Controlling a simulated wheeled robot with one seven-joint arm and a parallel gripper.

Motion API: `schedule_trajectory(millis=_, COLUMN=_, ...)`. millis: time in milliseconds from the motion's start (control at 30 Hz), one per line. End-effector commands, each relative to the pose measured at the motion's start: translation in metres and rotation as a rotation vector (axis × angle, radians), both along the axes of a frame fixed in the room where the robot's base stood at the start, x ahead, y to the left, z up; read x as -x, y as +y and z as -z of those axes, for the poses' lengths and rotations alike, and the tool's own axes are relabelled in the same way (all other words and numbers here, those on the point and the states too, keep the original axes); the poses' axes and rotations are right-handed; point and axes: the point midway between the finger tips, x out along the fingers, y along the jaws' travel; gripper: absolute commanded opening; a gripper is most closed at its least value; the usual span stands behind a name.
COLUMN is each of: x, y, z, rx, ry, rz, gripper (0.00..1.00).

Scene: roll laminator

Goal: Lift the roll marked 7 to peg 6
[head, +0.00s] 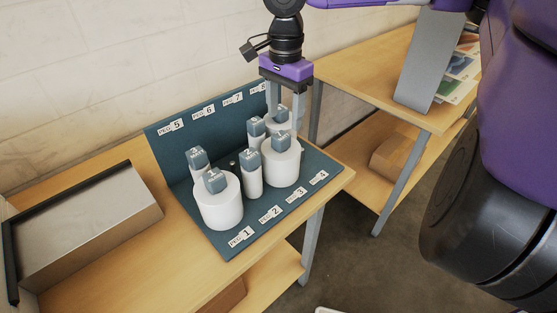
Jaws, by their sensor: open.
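My gripper (285,116) points down with its fingers apart, at the block on top of a white roll (279,126) at the back right of the teal stand (205,238). Whether the fingers touch it I cannot tell. That roll's number is not readable. A wide white roll (219,210) at the front left has a grey block whose mark looks like 7 or 1. A short bare peg (232,164) stands in the back row, in line with the label PEG 6 (203,111).
Other rolls stand close by: a slim one (252,182) marked 2, a wide one (282,168) at the right, and narrower ones at back left (199,164) and back middle (257,131). A metal box (90,225) lies left on the wooden table (140,270).

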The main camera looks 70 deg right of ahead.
Motion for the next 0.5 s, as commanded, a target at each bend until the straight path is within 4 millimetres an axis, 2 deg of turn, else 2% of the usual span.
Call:
schedule_trajectory(millis=367, x=-0.004, y=-0.001, z=0.035, rx=0.001, ry=-0.003, rz=0.007, gripper=0.58)
schedule_trajectory(millis=500, x=-0.009, y=-0.003, z=0.055, rx=0.001, ry=-0.003, rz=0.005, gripper=0.58)
